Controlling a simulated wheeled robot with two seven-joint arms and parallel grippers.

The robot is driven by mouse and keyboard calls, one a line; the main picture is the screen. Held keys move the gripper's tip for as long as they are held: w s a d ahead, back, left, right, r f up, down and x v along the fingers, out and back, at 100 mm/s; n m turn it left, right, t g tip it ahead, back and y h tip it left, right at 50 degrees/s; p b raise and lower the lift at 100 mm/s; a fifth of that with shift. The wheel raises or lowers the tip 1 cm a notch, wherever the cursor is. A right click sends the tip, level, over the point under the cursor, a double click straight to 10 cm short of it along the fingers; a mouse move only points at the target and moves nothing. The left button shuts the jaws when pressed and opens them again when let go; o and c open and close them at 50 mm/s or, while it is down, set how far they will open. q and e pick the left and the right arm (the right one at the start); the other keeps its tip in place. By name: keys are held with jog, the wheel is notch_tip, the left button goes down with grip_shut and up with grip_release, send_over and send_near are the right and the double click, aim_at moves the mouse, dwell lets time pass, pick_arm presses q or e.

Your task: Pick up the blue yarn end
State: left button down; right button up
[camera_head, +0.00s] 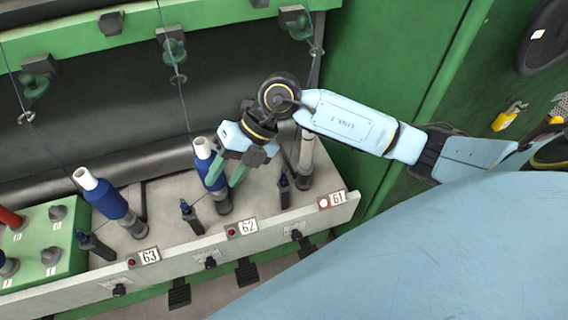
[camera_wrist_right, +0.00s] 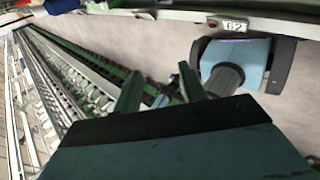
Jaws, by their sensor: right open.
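A blue yarn strand (camera_head: 170,55) hangs through guides and runs down toward the blue bobbin (camera_head: 206,166) at station 62. Another strand (camera_head: 9,70) hangs at the far left. I cannot tell where a loose yarn end lies; it may be hidden by my gripper. My right gripper (camera_head: 227,172) is open, its green fingers pointing down beside the bobbin at 62 and partly covering it. In the right wrist view the open fingers (camera_wrist_right: 160,92) show no yarn between them. My left gripper is not in view.
A second blue bobbin (camera_head: 106,199) stands at station 63. A bare pale tube (camera_head: 306,150) stands at 61, right of my gripper. Small dark posts (camera_head: 191,217) stand between spindles. The green box (camera_head: 45,240) is at left, the green cabinet wall (camera_head: 385,60) at right.

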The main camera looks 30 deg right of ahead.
jog(key=w+d+f+m+h, duration=0.1)
jog(key=w+d+m+h, duration=0.1)
jog(key=d+h, duration=0.9)
jog(key=y+b, duration=0.3)
jog(key=b, duration=0.3)
send_over(284, 176)
jog(key=f, duration=0.7)
jog(key=shift+w+f, duration=0.2)
jog(key=shift+f, duration=0.05)
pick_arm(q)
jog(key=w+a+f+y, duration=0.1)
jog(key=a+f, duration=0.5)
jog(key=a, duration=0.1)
pick_arm(e)
jog(key=shift+f+b, duration=0.4)
jog(key=shift+f, duration=0.1)
jog(key=f+b, duration=0.4)
jog(key=shift+s+f, duration=0.2)
jog(key=shift+f, duration=0.1)
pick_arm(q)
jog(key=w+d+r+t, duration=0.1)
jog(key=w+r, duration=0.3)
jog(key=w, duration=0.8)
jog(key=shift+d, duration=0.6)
pick_arm(e)
jog(key=shift+f, duration=0.15)
jog(key=c, duration=0.8)
